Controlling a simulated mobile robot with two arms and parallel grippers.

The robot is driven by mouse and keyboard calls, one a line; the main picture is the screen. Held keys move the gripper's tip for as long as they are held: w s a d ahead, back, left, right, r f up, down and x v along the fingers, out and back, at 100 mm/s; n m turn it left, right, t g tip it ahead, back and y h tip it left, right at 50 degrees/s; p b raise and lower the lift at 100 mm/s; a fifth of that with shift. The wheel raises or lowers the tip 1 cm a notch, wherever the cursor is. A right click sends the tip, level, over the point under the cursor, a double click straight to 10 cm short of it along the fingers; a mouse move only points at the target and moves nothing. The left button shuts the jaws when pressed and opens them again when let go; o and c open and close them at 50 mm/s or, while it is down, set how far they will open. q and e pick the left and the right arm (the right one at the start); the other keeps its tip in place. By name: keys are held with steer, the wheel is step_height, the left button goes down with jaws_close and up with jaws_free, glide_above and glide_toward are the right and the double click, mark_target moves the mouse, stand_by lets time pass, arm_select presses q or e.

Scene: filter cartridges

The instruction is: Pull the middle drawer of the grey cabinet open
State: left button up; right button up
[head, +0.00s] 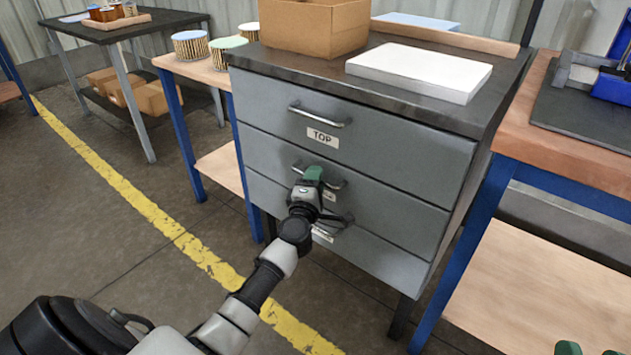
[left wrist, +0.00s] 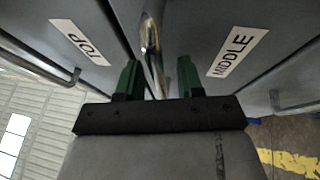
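The grey cabinet (head: 350,122) has three drawers, and all fronts look flush and closed. The middle drawer (head: 392,205) has a metal bar handle (left wrist: 150,45), and its MIDDLE label (left wrist: 238,52) reads clearly in the left wrist view. My left gripper (head: 312,176) is at this handle in the head view and hides part of it and of the label. In the left wrist view its green fingers (left wrist: 158,80) are apart, with the bar between them and a gap visible on the finger sides. My right gripper (head: 590,351) shows only two separated green fingertips at the bottom right edge.
The top drawer handle (head: 320,117) is above my left gripper and the bottom drawer handle (head: 322,234) is just below. A cardboard box (head: 313,28) and a white slab (head: 420,70) lie on the cabinet top. A blue-legged workbench (head: 560,150) stands close on the right.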

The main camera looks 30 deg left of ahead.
arm_select(q)
steer(key=shift+w, duration=0.15)
steer(key=shift+c, duration=0.4)
jaws_close()
